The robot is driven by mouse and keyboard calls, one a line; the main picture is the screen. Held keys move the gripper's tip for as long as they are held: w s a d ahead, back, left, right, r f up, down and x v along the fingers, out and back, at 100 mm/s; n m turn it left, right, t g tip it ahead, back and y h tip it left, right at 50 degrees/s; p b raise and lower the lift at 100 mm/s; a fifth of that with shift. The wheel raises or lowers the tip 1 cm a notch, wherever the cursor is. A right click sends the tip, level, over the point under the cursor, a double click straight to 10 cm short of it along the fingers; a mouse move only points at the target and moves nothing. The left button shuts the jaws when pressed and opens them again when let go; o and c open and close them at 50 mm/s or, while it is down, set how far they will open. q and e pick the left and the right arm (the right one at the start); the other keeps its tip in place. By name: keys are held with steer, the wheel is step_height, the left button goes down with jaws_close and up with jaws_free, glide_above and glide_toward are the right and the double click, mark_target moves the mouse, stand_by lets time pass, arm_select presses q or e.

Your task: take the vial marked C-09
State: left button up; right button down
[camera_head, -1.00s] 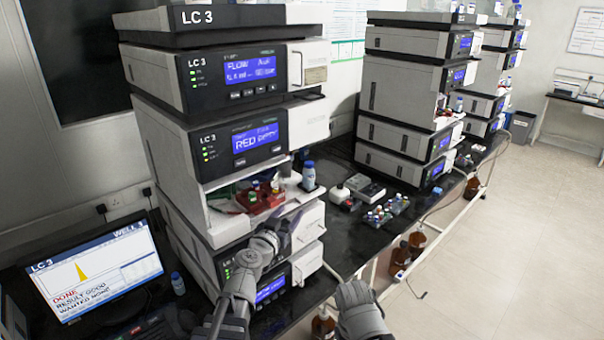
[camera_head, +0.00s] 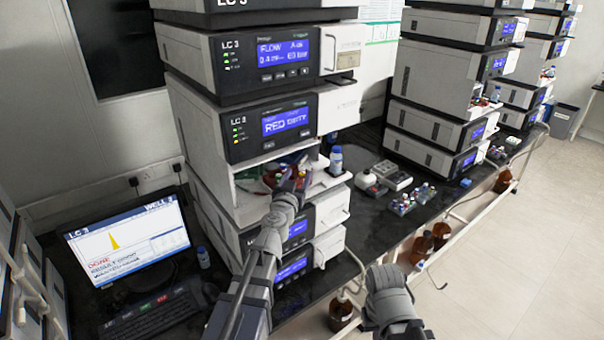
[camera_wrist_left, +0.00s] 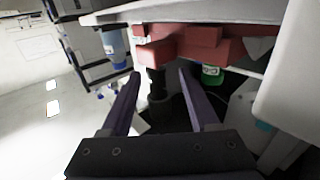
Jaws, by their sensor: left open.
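The open sampler bay of the LC 3 stack holds a red rack (camera_head: 272,180), mostly hidden behind my left gripper (camera_head: 298,176). In the left wrist view the red rack (camera_wrist_left: 200,35) fills the upper middle. My left gripper (camera_wrist_left: 155,85) is open there, its two purple fingers pointing toward the rack. A dark cylindrical thing (camera_wrist_left: 157,85) shows between the fingers, apart from both; I cannot tell what it is. No C-09 mark is readable in any view. Of my right arm only a grey part shows at the bottom; its jaws do not.
A blue-capped bottle (camera_head: 336,160) stands at the bay's right edge. A small rack of coloured vials (camera_head: 412,198) and a white device (camera_head: 370,183) are on the black bench to the right. A monitor (camera_head: 128,243) and keyboard (camera_head: 150,312) are at left.

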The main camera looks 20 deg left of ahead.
mark_target(301, 169)
arm_select(q)
steer(key=w, duration=0.4)
steer(key=shift+w+a+f, duration=0.2)
steer(key=shift+w+f, duration=0.1)
steer(key=shift+w, duration=0.05)
steer(key=shift+s, duration=0.1)
steer(key=shift+c, duration=0.4)
jaws_close()
